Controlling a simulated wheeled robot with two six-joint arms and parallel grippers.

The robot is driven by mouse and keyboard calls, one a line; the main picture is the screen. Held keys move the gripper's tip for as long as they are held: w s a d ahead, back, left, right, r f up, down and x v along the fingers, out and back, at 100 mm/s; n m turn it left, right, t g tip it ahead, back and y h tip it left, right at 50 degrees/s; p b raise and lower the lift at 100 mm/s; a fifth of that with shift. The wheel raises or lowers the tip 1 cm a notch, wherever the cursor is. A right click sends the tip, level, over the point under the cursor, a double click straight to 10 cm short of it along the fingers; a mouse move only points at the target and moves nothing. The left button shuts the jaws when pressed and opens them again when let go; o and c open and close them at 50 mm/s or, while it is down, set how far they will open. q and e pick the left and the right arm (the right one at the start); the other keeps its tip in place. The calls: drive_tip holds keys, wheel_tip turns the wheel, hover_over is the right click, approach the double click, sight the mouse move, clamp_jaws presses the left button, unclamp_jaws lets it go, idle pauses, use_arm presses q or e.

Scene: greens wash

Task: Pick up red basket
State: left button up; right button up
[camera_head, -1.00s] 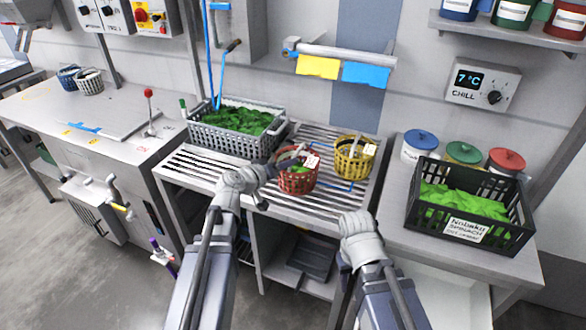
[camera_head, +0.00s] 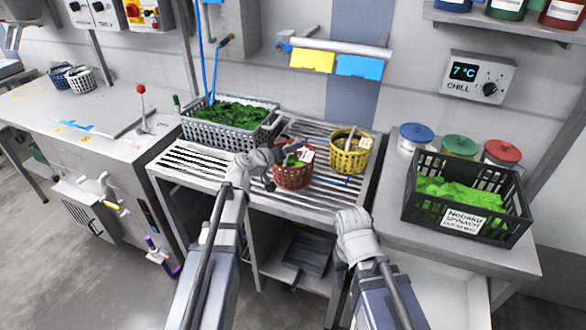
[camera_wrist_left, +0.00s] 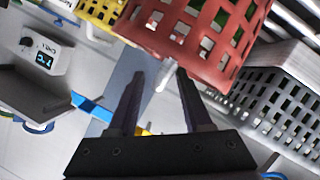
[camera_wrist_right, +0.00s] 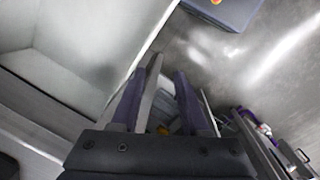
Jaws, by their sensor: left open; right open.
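The red basket (camera_head: 293,179) stands upright on the slatted rack, with green leaves and a pale tag in it. It fills the top of the left wrist view (camera_wrist_left: 205,35). My left gripper (camera_head: 283,163) is open at the basket's left rim, with dark fingers pointing at it. In the left wrist view the fingertips (camera_wrist_left: 160,78) are close to the basket, and a thin pale bar shows between them. I cannot tell if they touch. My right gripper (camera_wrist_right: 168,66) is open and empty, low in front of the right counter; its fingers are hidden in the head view.
A yellow basket (camera_head: 350,157) stands just right of the red one. A grey crate of greens (camera_head: 225,134) is behind to the left. A black spinach crate (camera_head: 415,205) and lidded tubs (camera_head: 458,147) are on the right counter. Bare slats (camera_head: 190,163) lie at the left.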

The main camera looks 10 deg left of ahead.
use_arm(q)
drive_tip(key=shift+w+d+f, duration=0.15)
drive_tip(key=shift+w+f, duration=0.05)
drive_tip(key=shift+w, duration=0.2)
drive_tip(key=shift+s, duration=0.1)
clamp_jaws()
idle(1.0)
